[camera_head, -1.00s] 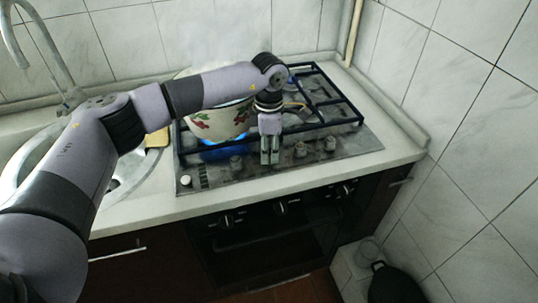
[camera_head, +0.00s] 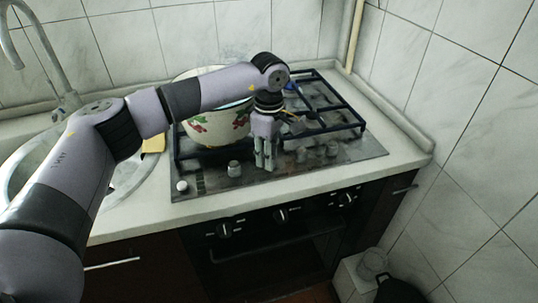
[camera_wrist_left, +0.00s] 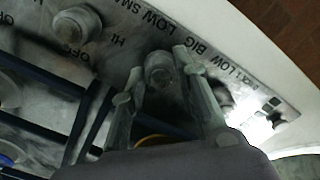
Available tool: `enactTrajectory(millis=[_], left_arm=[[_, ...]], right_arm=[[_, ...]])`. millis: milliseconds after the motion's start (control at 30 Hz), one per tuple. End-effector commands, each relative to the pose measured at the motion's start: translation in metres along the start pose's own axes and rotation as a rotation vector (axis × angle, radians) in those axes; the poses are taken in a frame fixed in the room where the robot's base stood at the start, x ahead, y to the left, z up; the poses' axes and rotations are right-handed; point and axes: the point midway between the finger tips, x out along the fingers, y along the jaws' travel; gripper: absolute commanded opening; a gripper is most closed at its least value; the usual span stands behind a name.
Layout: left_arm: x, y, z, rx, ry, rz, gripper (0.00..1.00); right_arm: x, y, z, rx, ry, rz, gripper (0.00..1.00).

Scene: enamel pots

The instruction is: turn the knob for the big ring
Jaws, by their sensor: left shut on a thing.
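My left gripper (camera_head: 265,165) points down at the front control strip of the gas hob (camera_head: 215,182). In the head view the fingers hide this knob. A white enamel pot with a floral pattern (camera_head: 205,128) stands on the left of the hob, partly behind my arm. No flame shows under it. My right gripper is not in view.
Another knob (camera_head: 234,169) stands left of the gripper, and more (camera_head: 332,149) stand to its right. Dark pan supports (camera_head: 335,125) cover the hob. A sink (camera_head: 135,178) lies to the left, with oven knobs (camera_head: 281,215) below.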

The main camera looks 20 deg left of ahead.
Motion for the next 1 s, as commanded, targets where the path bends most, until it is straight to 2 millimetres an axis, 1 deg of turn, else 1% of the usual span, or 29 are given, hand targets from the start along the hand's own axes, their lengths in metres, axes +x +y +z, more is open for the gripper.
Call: enactTrajectory(millis=[400, 433, 733, 1000], left_arm=[[-0.0005, 0.0001, -0.0002, 0.009, 0.001, 0.001, 0.0], [-0.0005, 0.0001, -0.0002, 0.008, 0.001, 0.001, 0.29], [-0.0003, 0.0001, -0.0001, 0.007, 0.0, 0.0, 0.48], [-0.0005, 0.0001, -0.0001, 0.006, 0.0, 0.0, 0.48]], right_arm=[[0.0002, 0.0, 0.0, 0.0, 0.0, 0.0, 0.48], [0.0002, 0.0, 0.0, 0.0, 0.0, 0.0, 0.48], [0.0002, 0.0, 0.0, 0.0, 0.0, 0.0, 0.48], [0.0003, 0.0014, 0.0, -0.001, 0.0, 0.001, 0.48]])
